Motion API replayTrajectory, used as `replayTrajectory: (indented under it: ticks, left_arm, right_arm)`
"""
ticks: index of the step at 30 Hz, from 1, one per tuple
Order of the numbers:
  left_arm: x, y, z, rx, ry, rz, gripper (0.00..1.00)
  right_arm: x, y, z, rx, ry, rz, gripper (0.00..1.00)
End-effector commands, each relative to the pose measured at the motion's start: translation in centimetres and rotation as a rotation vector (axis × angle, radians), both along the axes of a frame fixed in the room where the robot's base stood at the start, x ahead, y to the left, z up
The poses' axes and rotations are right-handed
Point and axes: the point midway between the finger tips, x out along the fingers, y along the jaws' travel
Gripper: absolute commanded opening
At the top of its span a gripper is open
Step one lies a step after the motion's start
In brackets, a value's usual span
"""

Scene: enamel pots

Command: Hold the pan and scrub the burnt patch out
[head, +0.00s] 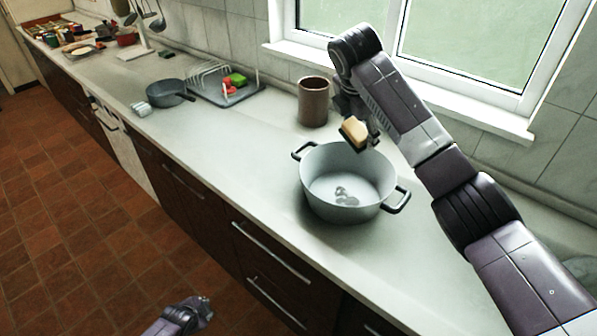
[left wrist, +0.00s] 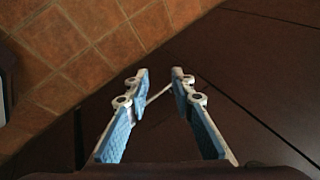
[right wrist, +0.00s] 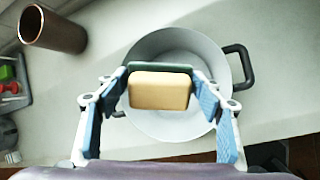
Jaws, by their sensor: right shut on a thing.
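The pan (head: 325,165) is a grey-blue two-handled pot standing upright on the counter. A dark burnt patch (head: 345,196) shows on its inside floor. My right gripper (head: 358,132) is shut on a yellow sponge (right wrist: 160,92) with a dark green side. It holds the sponge above the pan's far rim, apart from the pan floor. The pan also shows below it in the right wrist view (right wrist: 165,128); the patch cannot be seen there. My left gripper (left wrist: 160,75) is open and empty, in front of the dark cabinets and away from the pan. It shows low in the head view (head: 195,308).
A brown crock (head: 313,102) stands behind the pan, near the window sill. A small dark saucepan (head: 170,93) and a dish rack (head: 222,88) with red and green items stand further left. The counter (head: 235,150) is clear left of the pan.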

Motion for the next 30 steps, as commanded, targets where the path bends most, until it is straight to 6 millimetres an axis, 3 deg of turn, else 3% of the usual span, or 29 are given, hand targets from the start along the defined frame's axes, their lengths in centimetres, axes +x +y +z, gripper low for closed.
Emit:
replayTrajectory:
  ticks: [1,3,9,15,22,23,25,30]
  left_arm:
    - [2.8,0.8,2.0,0.035,-0.030,-0.051,0.22]
    - [6.1,1.6,4.6,0.085,-0.064,-0.126,0.22]
    - [14.5,3.9,12.8,0.251,-0.152,-0.342,0.22]
    - [21.5,6.2,22.3,0.448,-0.225,-0.556,0.22]
    - [27.5,8.1,34.7,0.710,-0.282,-0.809,0.22]
    - [28.1,7.7,36.4,0.741,-0.286,-0.849,0.22]
    - [29.3,5.1,39.4,0.788,-0.284,-0.955,0.22]
    - [29.4,-5.0,42.1,0.774,-0.246,-1.180,0.22]
  right_arm:
    - [0.0,0.0,0.0,0.000,-0.001,0.000,0.42]
    - [0.0,0.0,0.0,0.000,0.000,0.000,0.42]
    - [0.0,0.0,0.0,0.000,0.000,0.000,0.42]
    - [0.0,0.0,0.0,0.000,0.000,0.000,0.42]
    - [0.0,0.0,0.0,0.000,0.000,0.000,0.42]
    - [0.0,0.0,0.0,0.000,0.000,0.000,0.42]
    - [0.0,0.0,0.0,0.000,0.000,0.000,0.42]
    - [0.0,0.0,0.0,0.000,0.000,0.000,0.42]
